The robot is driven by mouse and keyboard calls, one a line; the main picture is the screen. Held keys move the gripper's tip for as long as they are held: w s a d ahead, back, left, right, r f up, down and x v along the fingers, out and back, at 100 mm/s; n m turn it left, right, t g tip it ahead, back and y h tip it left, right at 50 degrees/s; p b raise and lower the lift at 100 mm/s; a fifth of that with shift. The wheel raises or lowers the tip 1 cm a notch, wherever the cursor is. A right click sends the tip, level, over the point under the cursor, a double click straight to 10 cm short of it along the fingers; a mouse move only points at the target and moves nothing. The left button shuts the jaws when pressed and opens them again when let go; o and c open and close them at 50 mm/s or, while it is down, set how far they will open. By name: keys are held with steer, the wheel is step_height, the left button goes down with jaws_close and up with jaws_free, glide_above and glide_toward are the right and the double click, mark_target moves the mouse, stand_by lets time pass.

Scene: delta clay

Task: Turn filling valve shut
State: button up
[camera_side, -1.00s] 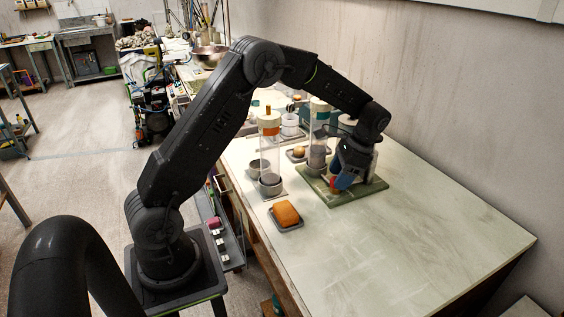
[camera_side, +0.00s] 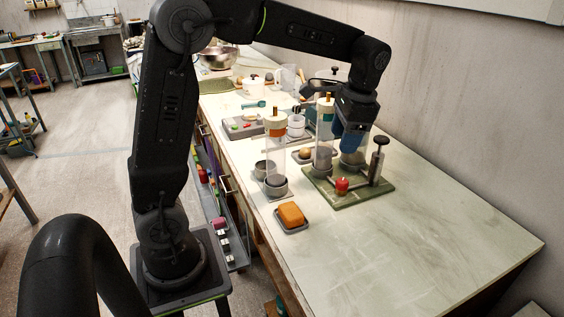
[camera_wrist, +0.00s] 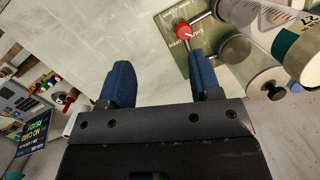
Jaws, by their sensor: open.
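The filling valve has a red knob (camera_side: 342,185) at the front of a green base board (camera_side: 350,200). In the wrist view the red knob (camera_wrist: 183,31) shows a pale mark and lies just beyond the right fingertip, with partly covered lettering beside it. My gripper (camera_side: 350,143) is above the board, over a grey cup (camera_side: 352,160), pointing down. In the wrist view my gripper (camera_wrist: 160,75) has its two blue fingers spread apart with nothing between them. A clear cylinder (camera_side: 324,135) with a white cap stands on the board, left of the fingers.
A dark-handled pump (camera_side: 377,160) stands upright on the board right of my gripper. Another clear tube (camera_side: 275,150) and grey cups stand to the left. An orange sponge (camera_side: 291,214) lies in a tray. The right front table is clear.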

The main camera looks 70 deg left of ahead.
steer(key=s+d+n+t, duration=0.1)
steer(key=s+d+t, duration=0.2)
steer(key=s, duration=0.5)
steer(key=s+d+r+n+t+h, duration=0.1)
steer(key=s+d+t, duration=0.2)
steer(key=s, duration=0.6)
steer(key=shift+s+d+r+n+t, duration=0.15)
steer(key=shift+d+r+n+t, duration=0.05)
steer(key=shift+d+n+t, duration=0.1)
steer(key=shift+s+d+f+n, duration=0.15)
steer(key=shift+s+f+n, duration=0.15)
steer(key=shift+s+f, duration=0.3)
steer(key=shift+s+r, duration=0.1)
stand_by(0.3)
